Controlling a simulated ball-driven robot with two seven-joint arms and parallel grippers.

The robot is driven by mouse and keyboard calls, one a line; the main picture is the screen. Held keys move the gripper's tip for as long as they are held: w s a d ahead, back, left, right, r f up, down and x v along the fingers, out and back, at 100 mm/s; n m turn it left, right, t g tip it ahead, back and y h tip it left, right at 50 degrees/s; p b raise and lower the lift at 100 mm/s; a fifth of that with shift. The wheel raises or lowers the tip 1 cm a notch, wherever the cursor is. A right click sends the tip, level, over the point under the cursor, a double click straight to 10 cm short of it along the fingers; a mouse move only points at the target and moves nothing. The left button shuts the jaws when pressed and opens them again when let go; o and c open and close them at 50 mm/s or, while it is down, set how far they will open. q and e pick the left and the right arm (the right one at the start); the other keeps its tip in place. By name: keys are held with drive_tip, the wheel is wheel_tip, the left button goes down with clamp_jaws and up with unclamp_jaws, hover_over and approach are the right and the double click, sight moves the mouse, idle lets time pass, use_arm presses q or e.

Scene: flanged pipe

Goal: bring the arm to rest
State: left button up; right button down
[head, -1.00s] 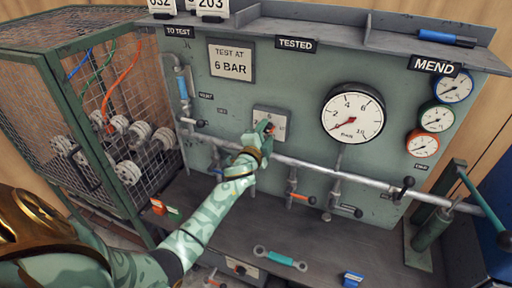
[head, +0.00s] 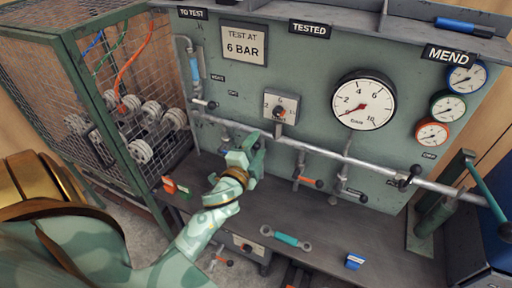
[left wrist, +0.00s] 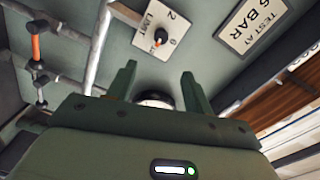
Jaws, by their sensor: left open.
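My left gripper (head: 252,146) is in front of the green test panel (head: 300,80), a little below the small dial plate with its orange-tipped knob (head: 279,112). In the left wrist view its two fingers (left wrist: 158,90) stand apart with nothing between them. The knob (left wrist: 160,38) shows beyond the fingertips there, apart from them. The left arm reaches in from the lower left over the bench. My right gripper is not in view.
A horizontal pipe (head: 330,154) with valve handles crosses the panel close to the gripper. A mesh cage (head: 120,60) stands at left. On the bench (head: 330,225) lie a teal-handled tool (head: 286,240) and a blue block (head: 354,261). A large gauge (head: 363,103) is on the panel.

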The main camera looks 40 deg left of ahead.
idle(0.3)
use_arm(q)
drive_tip(key=s+d+f+n+g+h, duration=0.1)
drive_tip(key=s+d+f+n+g, duration=0.3)
drive_tip(key=f, duration=0.7)
drive_tip(key=s+f+g+h, duration=0.15)
drive_tip(key=s+f, duration=0.35)
drive_tip(key=f, duration=0.6)
drive_tip(key=s+d+f+n+g+h, duration=0.1)
drive_tip(key=s+d+f+n+g, duration=0.3)
drive_tip(key=f, duration=0.7)
drive_tip(key=s+f+g, duration=0.2)
drive_tip(key=s+f, duration=0.2)
drive_tip(key=s, duration=0.6)
drive_tip(key=s+f+g, duration=0.3)
drive_tip(key=s+f, duration=0.2)
drive_tip(key=s, duration=0.6)
drive_tip(key=s+f+g, duration=0.2)
drive_tip(key=s+f, duration=0.2)
drive_tip(key=s, duration=0.7)
drive_tip(key=shift+s+d+f, duration=0.25)
drive_tip(key=shift+d, duration=0.2)
drive_tip(key=shift+h, duration=0.25)
